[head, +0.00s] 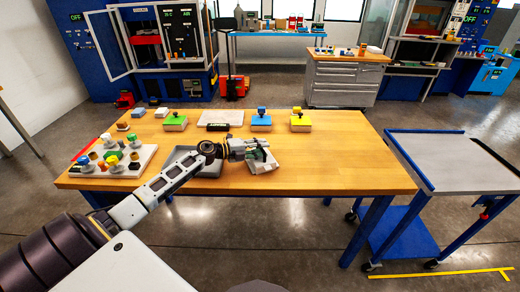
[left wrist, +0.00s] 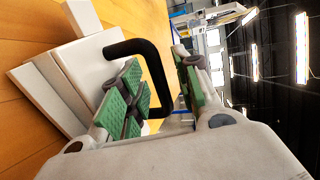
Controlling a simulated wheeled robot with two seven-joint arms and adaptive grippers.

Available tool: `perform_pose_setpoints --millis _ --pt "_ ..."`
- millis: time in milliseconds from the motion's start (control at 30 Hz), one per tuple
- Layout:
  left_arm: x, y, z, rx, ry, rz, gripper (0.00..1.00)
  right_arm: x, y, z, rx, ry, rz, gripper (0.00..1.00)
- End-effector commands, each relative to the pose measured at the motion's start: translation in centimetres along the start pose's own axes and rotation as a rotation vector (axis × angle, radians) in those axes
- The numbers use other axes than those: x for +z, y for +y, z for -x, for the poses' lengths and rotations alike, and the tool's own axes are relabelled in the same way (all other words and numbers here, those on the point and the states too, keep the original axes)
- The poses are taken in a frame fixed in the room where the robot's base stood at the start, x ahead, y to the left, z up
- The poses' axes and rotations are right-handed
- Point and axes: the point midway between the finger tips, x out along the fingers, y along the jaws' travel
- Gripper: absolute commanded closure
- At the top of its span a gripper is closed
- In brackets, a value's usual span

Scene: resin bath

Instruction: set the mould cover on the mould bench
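The pale grey piece with a black handle, apparently the mould cover (head: 263,162), is at the right of my left gripper (head: 240,149) over the wooden bench top (head: 340,165). In the left wrist view the cover (left wrist: 85,70) shows at the left, with its black arched handle (left wrist: 150,52) reaching between the green-padded fingers of my left gripper (left wrist: 160,88). The fingers stand apart around the handle bar, with a visible gap at the right finger. Whether the cover rests on the wood is not clear. My right gripper is out of view.
A board with knobbed pieces (head: 145,160) is at the bench's left. Green (head: 175,123), blue (head: 261,123) and yellow (head: 300,124) topped blocks stand along the back, around a grey plate (head: 220,117). A grey cart (head: 445,155) is at the right. The bench's right part is clear.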

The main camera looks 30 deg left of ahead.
Motion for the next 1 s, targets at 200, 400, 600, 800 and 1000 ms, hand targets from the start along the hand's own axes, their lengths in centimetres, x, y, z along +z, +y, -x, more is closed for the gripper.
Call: perform_pose_setpoints --millis 200,400,600,800,1000 --pt "0.0 -0.2 0.1 0.0 0.0 0.0 0.68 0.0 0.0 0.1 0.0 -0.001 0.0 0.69" --pt "0.0 -0.1 1.0 0.001 -0.001 0.0 0.68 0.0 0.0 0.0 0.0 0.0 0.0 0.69" --pt "0.0 -0.1 2.3 0.002 0.0 0.0 0.68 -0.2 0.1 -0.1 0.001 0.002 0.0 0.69" --pt "0.0 0.0 3.7 0.002 0.0 0.0 0.68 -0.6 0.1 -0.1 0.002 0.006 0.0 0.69" --pt "0.0 -0.1 5.1 0.002 0.0 0.0 0.68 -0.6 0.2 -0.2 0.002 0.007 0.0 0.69"
